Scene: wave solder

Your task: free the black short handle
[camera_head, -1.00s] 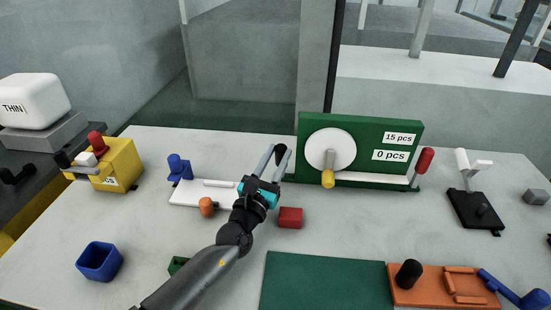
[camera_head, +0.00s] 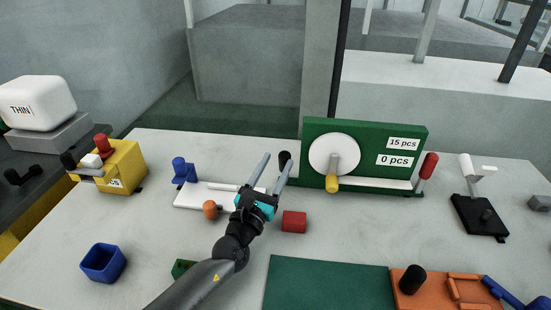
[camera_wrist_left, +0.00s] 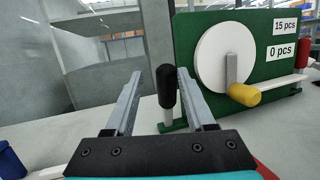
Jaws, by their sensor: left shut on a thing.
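The black short handle (camera_head: 285,157) stands upright by the left end of the green counter board. In the left wrist view the handle (camera_wrist_left: 167,86) rises between my two fingers, close to the right finger. My left gripper (camera_head: 275,165) reaches it from the front; it counts as shut on the handle, though a gap shows on the left finger's side. In the head view the right finger partly hides the handle. The left gripper's fingers (camera_wrist_left: 160,82) also show in the wrist view. My right gripper is not in view.
The green board (camera_head: 415,133) with a white disc and yellow knob stands just right of the handle. A red block (camera_head: 294,222) lies beside my left wrist. A white plate (camera_head: 190,199) and an orange knob (camera_head: 210,210) lie to its left. Free table lies right of the block.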

